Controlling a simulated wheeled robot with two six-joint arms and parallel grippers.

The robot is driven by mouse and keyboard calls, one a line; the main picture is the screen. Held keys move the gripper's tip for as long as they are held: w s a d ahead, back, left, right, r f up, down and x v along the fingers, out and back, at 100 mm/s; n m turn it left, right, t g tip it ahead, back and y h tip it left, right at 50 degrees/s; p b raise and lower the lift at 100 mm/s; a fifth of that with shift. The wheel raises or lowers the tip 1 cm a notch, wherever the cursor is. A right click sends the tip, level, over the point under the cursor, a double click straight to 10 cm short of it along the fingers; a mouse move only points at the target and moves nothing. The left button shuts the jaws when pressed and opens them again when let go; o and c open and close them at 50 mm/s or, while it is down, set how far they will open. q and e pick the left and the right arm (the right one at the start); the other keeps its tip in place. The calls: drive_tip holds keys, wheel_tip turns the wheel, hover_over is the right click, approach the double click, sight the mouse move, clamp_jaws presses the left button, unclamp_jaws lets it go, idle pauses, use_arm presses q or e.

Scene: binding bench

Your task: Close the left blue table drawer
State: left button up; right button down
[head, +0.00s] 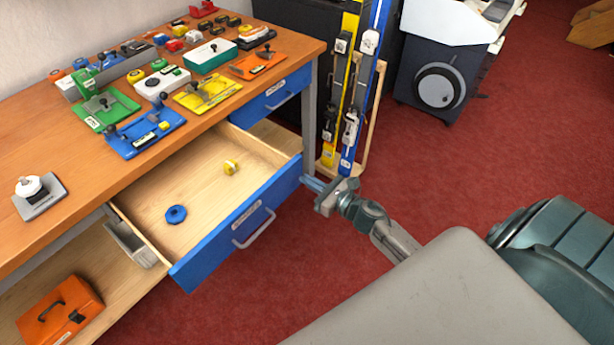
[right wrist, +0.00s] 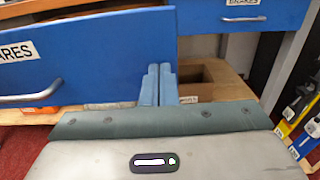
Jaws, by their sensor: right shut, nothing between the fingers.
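The left blue table drawer (head: 222,241) is pulled out from under the wooden table in the head view. Its blue front has a grey bar handle (head: 254,229) and a label. A blue ring (head: 176,214) and a small yellow part (head: 231,167) lie inside it. My right gripper (head: 306,182) is shut and empty at the right end of the drawer front. In the right wrist view the closed fingers (right wrist: 160,76) overlap the right edge of the drawer front (right wrist: 105,62); I cannot tell whether they touch it. My left gripper is not in view.
The right blue drawer (head: 262,105) looks shut beneath the tabletop (head: 45,142), which holds several fixtures. Yellow and blue upright rails (head: 376,72) stand beyond the table's right end. An orange case (head: 62,311) sits on the lower shelf. Red carpet (head: 470,165) lies open at the right.

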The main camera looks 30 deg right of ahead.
sight(278, 163)
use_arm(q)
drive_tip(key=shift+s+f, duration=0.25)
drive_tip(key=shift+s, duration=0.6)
use_arm(e)
drive_tip(key=shift+w+a, duration=0.2)
drive_tip(key=shift+w, duration=0.3)
